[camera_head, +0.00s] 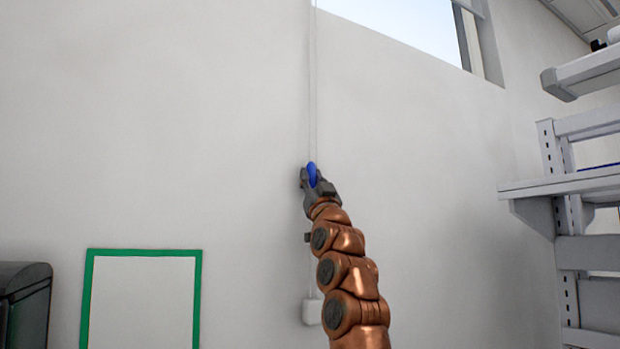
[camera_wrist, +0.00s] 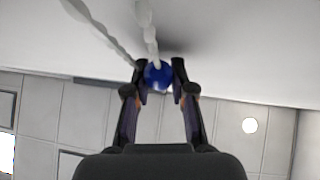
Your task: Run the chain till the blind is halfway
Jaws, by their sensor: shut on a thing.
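A white chain (camera_head: 314,90) hangs down the wall in two strands, and a blue bead (camera_head: 312,174) sits on it. In the wrist view the beaded chain (camera_wrist: 147,22) runs up from the blue bead (camera_wrist: 158,75). My gripper (camera_wrist: 160,72) is shut on the blue bead, with a finger on each side. In the head view my gripper (camera_head: 314,180) is at the wall, around the bead. A strip of bright window (camera_head: 420,22) shows at the top. The blind cannot be clearly made out. A small white box (camera_head: 312,312) is on the wall below the chain.
Grey shelving (camera_head: 570,190) stands at the right, with shelves sticking out. A green frame (camera_head: 142,252) is on the wall at lower left, beside a dark bin-like object (camera_head: 24,300). The wall around my gripper is bare.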

